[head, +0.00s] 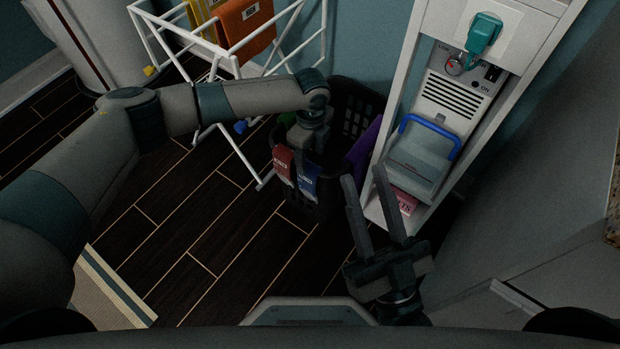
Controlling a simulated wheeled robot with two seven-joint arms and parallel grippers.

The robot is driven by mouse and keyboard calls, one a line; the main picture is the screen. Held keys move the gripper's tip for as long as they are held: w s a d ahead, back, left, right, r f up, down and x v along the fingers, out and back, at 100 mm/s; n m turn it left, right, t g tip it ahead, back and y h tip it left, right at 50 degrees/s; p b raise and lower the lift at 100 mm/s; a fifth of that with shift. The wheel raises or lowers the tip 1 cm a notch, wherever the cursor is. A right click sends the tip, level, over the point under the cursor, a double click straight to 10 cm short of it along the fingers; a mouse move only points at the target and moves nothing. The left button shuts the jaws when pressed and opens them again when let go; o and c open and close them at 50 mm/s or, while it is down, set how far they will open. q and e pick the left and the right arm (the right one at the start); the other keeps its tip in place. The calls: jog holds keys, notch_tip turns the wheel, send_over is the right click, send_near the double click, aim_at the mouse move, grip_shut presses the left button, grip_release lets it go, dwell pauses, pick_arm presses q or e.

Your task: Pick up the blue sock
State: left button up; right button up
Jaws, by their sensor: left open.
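A dark laundry basket (358,108) stands on the floor left of the white cabinet. A blue cloth piece with white lettering (307,186), which may be the blue sock, shows at the basket's front, beside a red one (283,161). I cannot tell whether they hang inside or outside the rim. My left gripper (308,166) points down over the basket, open, just above the blue and red pieces. It hides part of the basket's contents. Contact cannot be told. My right gripper (367,185) is open and empty, in front of the cabinet.
Purple cloth (364,148) and green cloth (287,118) show at the basket. A white drying rack (236,66) with an orange towel (244,30) stands behind my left arm. The white cabinet (396,88) bounds the right. Dark floor (200,230) is clear in front.

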aim_at(310, 179)
pick_arm(q)
jog(key=shift+f, duration=1.15)
pick_arm(e)
jog(key=shift+w+d+r+t, duration=0.15)
jog(key=shift+d+r+t, duration=0.25)
jog(key=shift+r, duration=0.35)
